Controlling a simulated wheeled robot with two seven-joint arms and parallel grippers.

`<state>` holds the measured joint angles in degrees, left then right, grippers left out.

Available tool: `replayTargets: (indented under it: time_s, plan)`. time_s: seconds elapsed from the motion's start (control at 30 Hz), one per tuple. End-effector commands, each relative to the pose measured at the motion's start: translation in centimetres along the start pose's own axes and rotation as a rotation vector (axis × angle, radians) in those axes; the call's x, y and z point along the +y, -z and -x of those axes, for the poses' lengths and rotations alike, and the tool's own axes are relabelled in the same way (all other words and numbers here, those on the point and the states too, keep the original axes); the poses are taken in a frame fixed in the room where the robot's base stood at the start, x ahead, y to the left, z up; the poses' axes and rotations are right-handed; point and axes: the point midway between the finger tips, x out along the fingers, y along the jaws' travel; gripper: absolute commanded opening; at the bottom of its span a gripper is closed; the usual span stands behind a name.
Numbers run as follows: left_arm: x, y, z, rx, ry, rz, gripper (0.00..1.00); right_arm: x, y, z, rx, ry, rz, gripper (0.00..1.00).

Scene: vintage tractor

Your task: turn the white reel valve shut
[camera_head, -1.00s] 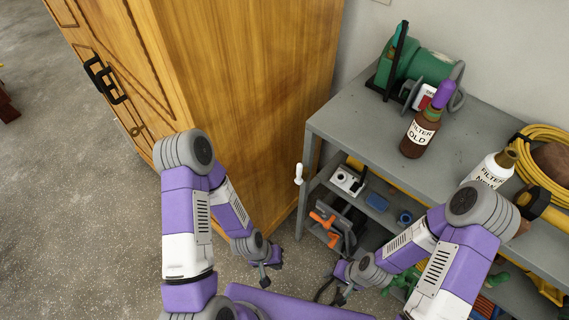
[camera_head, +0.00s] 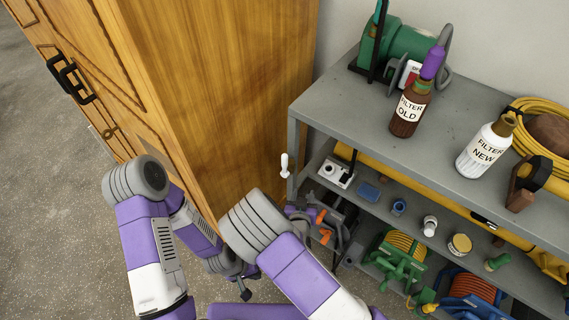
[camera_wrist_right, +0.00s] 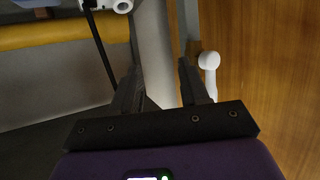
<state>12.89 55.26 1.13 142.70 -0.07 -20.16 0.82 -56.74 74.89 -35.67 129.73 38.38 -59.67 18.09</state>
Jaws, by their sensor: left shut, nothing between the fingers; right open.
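The white valve handle (camera_head: 284,165) hangs as a small knobbed lever beside the front left corner of the grey shelf. It also shows in the right wrist view (camera_wrist_right: 209,62), just right of the right finger. My right gripper (camera_wrist_right: 160,85) is open, its fingers either side of the grey shelf post, with the handle outside them; I cannot tell if anything touches. In the head view my right arm hides most of that gripper. My left gripper (camera_head: 245,288) is shut and empty, low in front of the wooden cabinet.
A wooden cabinet (camera_head: 215,90) stands close left of the shelf (camera_head: 345,110). On the shelf top are a green reel (camera_head: 408,42), a brown bottle (camera_head: 409,108), a white bottle (camera_head: 486,148) and a yellow hose coil (camera_head: 540,112). Lower shelves hold several tools and jars.

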Motion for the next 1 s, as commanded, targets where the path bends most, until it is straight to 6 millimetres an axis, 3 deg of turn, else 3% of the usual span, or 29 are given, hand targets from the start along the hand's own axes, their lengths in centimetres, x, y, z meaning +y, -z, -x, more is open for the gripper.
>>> replayTargets:
  time_s: [0.03, 0.1, 0.3, 0.43, 0.8, 1.0]
  plan:
    - [-0.2, 0.0, -0.7, 0.0, 0.0, 0.0, 0.0, -1.8, 1.7, 0.2, 0.094, 0.03, 0.007, 0.45]
    - [-0.4, 0.1, -1.0, 0.0, 0.0, 0.0, 0.0, -3.4, 4.0, 0.7, 0.201, 0.059, 0.002, 0.45]
    - [-0.5, 0.1, -1.5, 0.0, 0.0, 0.0, 0.0, -6.0, 7.7, 2.1, 0.363, 0.107, -0.014, 0.45]
    - [-0.6, 0.1, -1.6, 0.0, 0.0, 0.0, 0.0, -6.4, 8.5, 1.3, 0.382, 0.112, -0.019, 0.45]
    - [-0.8, 0.1, -2.0, 0.0, 0.0, 0.0, 0.0, -6.9, 10.3, -3.8, 0.375, 0.112, -0.016, 0.45]
    - [-0.8, 0.1, -2.1, 0.0, 0.0, 0.0, 0.0, -7.0, 10.8, -4.6, 0.374, 0.112, -0.016, 0.45]
